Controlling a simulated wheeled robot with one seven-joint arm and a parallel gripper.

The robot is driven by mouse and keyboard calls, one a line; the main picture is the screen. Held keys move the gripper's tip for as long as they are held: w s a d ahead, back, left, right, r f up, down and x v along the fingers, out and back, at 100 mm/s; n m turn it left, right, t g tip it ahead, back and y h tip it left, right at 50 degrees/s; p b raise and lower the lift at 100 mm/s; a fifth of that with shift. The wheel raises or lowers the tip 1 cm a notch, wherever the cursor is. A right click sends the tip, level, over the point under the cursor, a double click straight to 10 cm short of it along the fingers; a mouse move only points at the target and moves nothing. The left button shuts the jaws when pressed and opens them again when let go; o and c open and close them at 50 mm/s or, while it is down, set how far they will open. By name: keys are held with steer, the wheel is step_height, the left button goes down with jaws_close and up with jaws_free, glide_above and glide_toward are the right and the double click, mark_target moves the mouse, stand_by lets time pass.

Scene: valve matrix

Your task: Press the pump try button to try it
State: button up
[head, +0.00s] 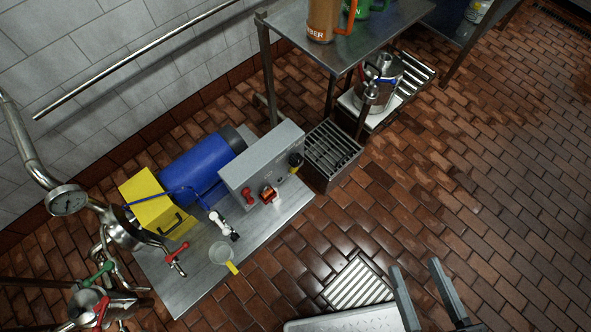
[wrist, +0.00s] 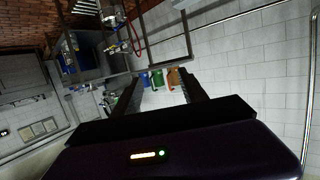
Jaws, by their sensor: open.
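The pump set stands on a metal plate (head: 190,292) on the floor at the left of the head view. It has a blue motor cylinder (head: 203,165), a yellow box (head: 157,200) and a grey control box (head: 262,160). The control box front carries a red handle (head: 248,196), an orange-red control (head: 269,194) and a black knob (head: 296,160). I cannot tell which one is the try button. My gripper (head: 416,267) is open and empty at the lower right, well apart from the box. Its fingers also show in the wrist view (wrist: 158,80), pointing towards the wall.
A steel table (head: 285,22) holds an orange mug (head: 322,20) and a green mug (head: 358,8). A slatted crate (head: 332,152) adjoins the control box. Pipes with a gauge (head: 67,200) stand at left. A floor drain (head: 357,284) lies near my gripper. Brick floor is clear at right.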

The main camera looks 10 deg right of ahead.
steer(key=shift+c, duration=0.2)
jaws_close()
stand_by(1.6)
